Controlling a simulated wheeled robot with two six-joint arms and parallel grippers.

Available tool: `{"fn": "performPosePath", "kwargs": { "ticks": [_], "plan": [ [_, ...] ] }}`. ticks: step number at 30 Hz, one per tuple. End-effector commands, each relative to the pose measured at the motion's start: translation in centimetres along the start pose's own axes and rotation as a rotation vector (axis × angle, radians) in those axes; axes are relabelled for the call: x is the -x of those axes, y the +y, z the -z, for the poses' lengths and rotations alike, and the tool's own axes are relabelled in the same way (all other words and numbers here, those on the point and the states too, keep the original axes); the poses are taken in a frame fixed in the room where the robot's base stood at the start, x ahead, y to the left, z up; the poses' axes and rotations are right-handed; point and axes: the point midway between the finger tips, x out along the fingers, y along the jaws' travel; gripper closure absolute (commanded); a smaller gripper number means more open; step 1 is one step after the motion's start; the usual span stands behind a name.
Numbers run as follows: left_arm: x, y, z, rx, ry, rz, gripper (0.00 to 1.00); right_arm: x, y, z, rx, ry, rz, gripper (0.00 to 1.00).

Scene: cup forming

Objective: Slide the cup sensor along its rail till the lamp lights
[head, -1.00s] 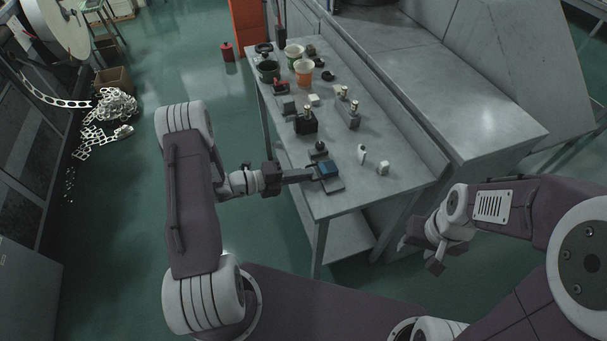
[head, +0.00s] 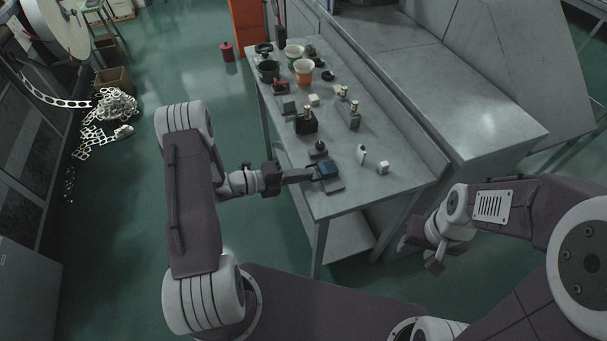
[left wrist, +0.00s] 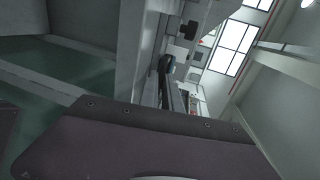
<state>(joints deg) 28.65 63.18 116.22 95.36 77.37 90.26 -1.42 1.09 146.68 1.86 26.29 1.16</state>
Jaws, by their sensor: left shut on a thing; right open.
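My left gripper (head: 316,173) reaches in from the left at table height and is shut on this block. The fingers hide part of it. I cannot make out a lit lamp. My right gripper (head: 436,258) is open and empty, off the table's front right side.
A black knobbed piece (head: 320,149) stands just behind the block. A white upright piece (head: 362,153) and a white cube (head: 383,168) stand to its right. A black device (head: 306,121) and an orange cup (head: 304,71) stand farther back.

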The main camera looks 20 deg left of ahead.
Motion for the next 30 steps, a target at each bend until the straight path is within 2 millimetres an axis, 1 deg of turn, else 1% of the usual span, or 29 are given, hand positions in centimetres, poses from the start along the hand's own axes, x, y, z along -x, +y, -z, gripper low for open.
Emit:
{"fn": "performPosePath", "kwargs": {
  "ticks": [10,14,19,20,21,30],
  "plan": [
    [0.00,0.04,0.01,0.001,0.000,-0.001,1.00,0.02,0.00,0.00,0.000,0.000,0.000,0.52],
    [0.00,-0.16,-0.41,0.001,0.001,-0.002,1.00,0.85,-0.02,0.09,0.000,0.000,0.000,0.52],
    [-0.05,0.05,-0.40,0.001,0.001,-0.001,1.00,0.57,-0.01,0.06,0.000,0.000,0.000,0.52],
    [-0.05,0.05,-0.40,0.001,0.001,-0.001,0.90,0.57,-0.01,0.06,0.000,0.000,0.000,0.52],
    [-0.05,0.05,-0.40,0.001,0.001,-0.001,0.83,0.57,-0.01,0.06,0.000,0.000,0.000,0.52],
    [0.08,0.03,-0.43,0.001,0.000,0.000,0.83,0.55,-0.01,0.05,0.000,0.000,0.000,0.52]
  ]
}}
